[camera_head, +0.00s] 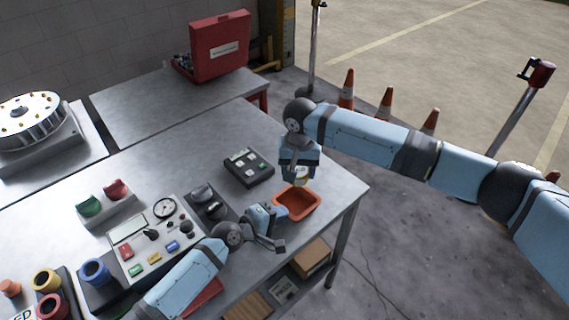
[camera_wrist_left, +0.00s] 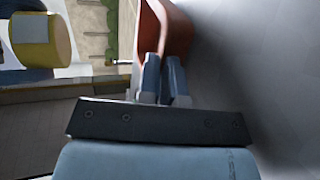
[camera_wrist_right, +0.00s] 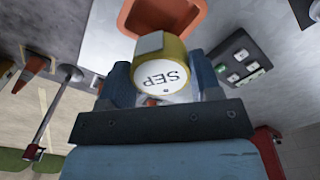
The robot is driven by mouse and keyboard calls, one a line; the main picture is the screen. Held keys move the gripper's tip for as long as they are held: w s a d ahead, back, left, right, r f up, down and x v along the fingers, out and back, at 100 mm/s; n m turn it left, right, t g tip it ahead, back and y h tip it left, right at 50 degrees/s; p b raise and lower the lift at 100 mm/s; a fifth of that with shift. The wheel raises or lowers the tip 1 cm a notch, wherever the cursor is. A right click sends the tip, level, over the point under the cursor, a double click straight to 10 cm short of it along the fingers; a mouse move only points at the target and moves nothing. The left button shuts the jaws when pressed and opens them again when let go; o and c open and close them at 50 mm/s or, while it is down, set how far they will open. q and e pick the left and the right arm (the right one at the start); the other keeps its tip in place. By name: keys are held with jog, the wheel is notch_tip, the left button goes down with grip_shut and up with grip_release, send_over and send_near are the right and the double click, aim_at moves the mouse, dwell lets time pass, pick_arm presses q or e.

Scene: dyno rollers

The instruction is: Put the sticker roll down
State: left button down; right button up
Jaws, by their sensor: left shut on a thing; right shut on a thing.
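The sticker roll (camera_wrist_right: 160,75) is a yellow cylinder with a white end marked SEP. My right gripper (camera_head: 300,173) is shut on it, with a finger on each side in the right wrist view. The roll hangs over or close to the orange tray (camera_head: 318,204); the exact gap cannot be told. The roll also shows in the left wrist view (camera_wrist_left: 42,40), apart from the tray wall. My left gripper (camera_head: 280,212) is shut on the tray's near-left wall, seen in the left wrist view (camera_wrist_left: 160,75). The tray stands near the table's right corner.
A dark box with buttons (camera_head: 248,167) lies left of my right gripper. The table edge (camera_head: 350,205) is close on the right. Bare tabletop lies behind.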

aim_at(296, 207)
pick_arm(q)
jog(key=shift+s+f, duration=0.1)
jog(key=shift+f, duration=0.1)
pick_arm(e)
jog(key=shift+s+a+f+m, duration=0.15)
jog(key=shift+f+m, duration=0.25)
jog(key=shift+f, duration=0.4)
pick_arm(q)
jog(key=shift+s+f, duration=0.1)
pick_arm(e)
jog(key=shift+m, duration=0.4)
notch_tip(296, 207, down, 10)
jog(key=shift+f, duration=0.1)
jog(key=shift+f, duration=0.15)
jog(key=o, duration=0.6)
pick_arm(q)
jog(key=shift+r, duration=0.2)
pick_arm(e)
notch_tip(296, 207, up, 12)
jog(key=shift+r, duration=0.2)
pick_arm(q)
jog(key=c, duration=1.4)
grip_release()
jog(key=shift+w, duration=0.2)
